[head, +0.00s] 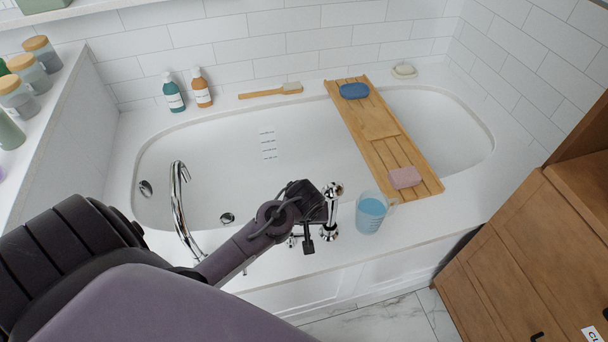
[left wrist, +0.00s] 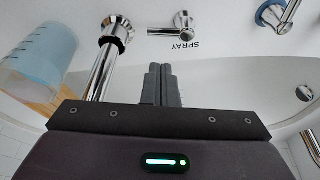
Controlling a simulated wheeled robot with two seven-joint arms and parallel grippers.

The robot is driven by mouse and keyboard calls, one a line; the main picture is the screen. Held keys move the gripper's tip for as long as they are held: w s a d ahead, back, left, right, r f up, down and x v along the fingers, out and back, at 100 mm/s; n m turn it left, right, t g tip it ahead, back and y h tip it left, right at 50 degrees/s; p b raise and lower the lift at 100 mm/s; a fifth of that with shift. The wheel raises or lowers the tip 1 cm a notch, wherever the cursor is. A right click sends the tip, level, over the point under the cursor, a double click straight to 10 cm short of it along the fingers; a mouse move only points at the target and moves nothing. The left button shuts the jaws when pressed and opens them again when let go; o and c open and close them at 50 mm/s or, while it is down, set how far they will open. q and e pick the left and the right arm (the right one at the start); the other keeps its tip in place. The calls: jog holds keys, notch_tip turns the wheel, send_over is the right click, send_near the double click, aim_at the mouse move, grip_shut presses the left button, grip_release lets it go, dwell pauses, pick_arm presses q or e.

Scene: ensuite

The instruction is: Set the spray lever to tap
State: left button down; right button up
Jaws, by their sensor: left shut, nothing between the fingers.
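The chrome spray lever (left wrist: 184,24) stands on the white tub deck in the left wrist view. Its short arm points to the left in that picture, and the word SPRAY is printed beside it. My left gripper (left wrist: 162,68) is shut and empty, with its fingertips close to the lever but apart from it in the picture. I cannot tell the depth between them. In the head view my left gripper (head: 308,246) hangs over the tub's front deck and mostly hides the lever. My right gripper is not in view.
A chrome hand shower (head: 332,212) stands beside my gripper; a jug of blue liquid (head: 370,212) is right of it. A curved spout (head: 180,205) rises at left. A blue-ringed tap handle (left wrist: 275,15) is near the lever. A wooden bath tray (head: 378,125) spans the tub.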

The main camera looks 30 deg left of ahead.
pick_arm(q)
jog(key=b+x, duration=0.1)
jog(key=x, duration=0.8)
jog(key=shift+w+a+f, duration=0.1)
jog(key=shift+f, duration=0.15)
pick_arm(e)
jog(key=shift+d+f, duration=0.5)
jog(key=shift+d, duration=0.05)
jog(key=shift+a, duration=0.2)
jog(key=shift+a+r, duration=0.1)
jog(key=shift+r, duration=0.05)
pick_arm(q)
jog(key=shift+r+p, duration=0.1)
jog(key=shift+p, duration=0.3)
jog(key=shift+m, duration=0.4)
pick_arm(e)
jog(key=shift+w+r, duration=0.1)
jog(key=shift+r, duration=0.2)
